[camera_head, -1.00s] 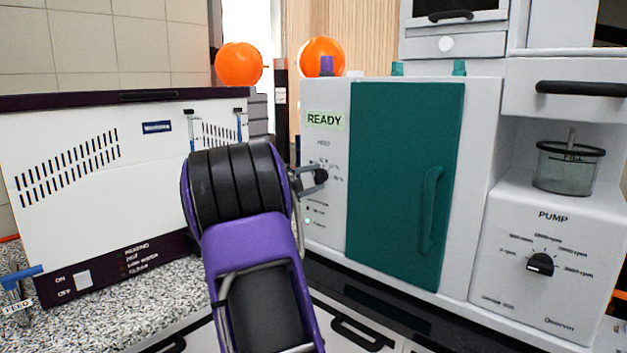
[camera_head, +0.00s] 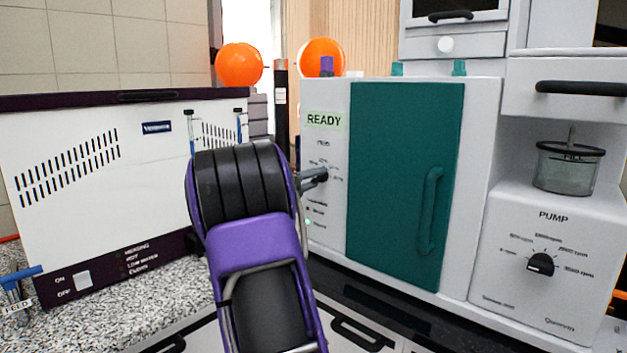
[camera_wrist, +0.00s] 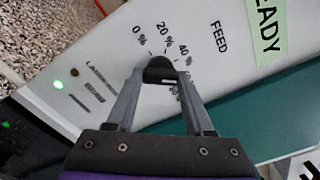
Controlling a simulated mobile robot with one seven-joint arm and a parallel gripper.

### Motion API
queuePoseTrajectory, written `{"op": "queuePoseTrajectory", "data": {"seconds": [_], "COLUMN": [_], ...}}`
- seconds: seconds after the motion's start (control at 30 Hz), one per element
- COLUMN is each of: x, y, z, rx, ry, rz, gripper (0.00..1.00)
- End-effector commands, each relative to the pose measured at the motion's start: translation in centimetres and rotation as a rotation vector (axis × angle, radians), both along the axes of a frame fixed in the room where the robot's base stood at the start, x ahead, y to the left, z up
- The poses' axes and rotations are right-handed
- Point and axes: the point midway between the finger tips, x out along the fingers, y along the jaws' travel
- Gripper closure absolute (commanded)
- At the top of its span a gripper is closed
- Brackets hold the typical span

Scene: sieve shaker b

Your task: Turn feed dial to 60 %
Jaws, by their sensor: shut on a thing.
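The dark feed dial (camera_wrist: 160,70) sits on the white front panel of the cabinet with the green door. My gripper (camera_wrist: 160,78) is shut on it, one finger on each side. In the wrist view the labels 0 %, 20 % and 40 % show in an arc beyond the dial; the higher labels are partly covered by my right finger. A pale mark shows on the dial's near side, but I cannot tell its setting. In the head view my gripper (camera_head: 314,178) reaches the panel from the left and mostly hides the dial.
A READY display (camera_head: 324,120) is above the dial. The green door (camera_head: 405,180) with its upright handle is just right. A pump unit (camera_head: 545,255) with its own dial stands farther right. A white machine (camera_head: 90,190) stands left on the speckled counter.

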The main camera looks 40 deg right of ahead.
Motion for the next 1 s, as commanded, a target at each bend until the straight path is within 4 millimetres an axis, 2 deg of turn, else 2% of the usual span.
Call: {"op": "queuePoseTrajectory", "data": {"seconds": [0.4, 0.9, 0.93, 1.0], "x": [0.06, 0.07, 0.07, 0.07], "y": [0.04, 0.05, 0.05, 0.04], "z": [-0.07, -0.05, -0.06, -0.05], "rx": [0.015, 0.015, 0.015, 0.015], "ry": [-0.162, -0.177, -0.177, -0.177], "rz": [0.001, 0.001, 0.001, 0.001], "gripper": [1.0, 1.0, 0.44, 0.31]}}
